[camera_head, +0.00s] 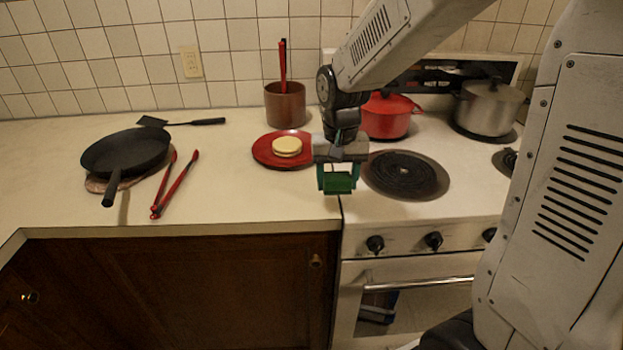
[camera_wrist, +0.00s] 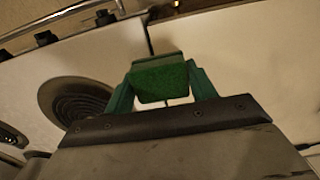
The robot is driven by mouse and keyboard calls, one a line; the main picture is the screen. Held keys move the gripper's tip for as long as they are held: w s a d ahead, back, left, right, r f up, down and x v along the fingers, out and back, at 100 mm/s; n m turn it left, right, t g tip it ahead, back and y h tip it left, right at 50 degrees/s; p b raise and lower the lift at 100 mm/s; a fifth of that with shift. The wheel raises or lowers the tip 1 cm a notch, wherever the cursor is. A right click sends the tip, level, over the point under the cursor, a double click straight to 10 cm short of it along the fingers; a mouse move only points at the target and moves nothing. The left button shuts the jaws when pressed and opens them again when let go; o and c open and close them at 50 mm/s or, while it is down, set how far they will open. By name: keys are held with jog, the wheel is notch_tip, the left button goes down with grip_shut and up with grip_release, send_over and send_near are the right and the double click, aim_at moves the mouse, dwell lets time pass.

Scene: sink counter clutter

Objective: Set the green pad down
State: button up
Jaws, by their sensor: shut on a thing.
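The green pad (camera_head: 338,185) is a small block held between the green fingers of my gripper (camera_head: 337,178). In the wrist view the pad (camera_wrist: 160,82) sits squarely between the two fingertips of my gripper (camera_wrist: 161,84), which is shut on it. In the head view the pad appears over the front part of the counter, close to the seam with the stove. Its exact height above the surface is hard to tell. My gripper points downward and hides a little of the plate behind it.
A red plate (camera_head: 262,150) with a pale round item (camera_head: 287,146) lies just behind. The stove burner (camera_head: 405,174) is close on the right. A red pot (camera_head: 387,117) and a steel pot (camera_head: 488,108) stand behind. Red tongs (camera_head: 176,186) and a black pan (camera_head: 125,153) lie left. The counter between is clear.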

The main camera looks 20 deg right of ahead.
send_over(313, 190)
jog(key=shift+f, duration=2.1)
jog(key=shift+f, duration=0.15)
jog(key=o, duration=1)
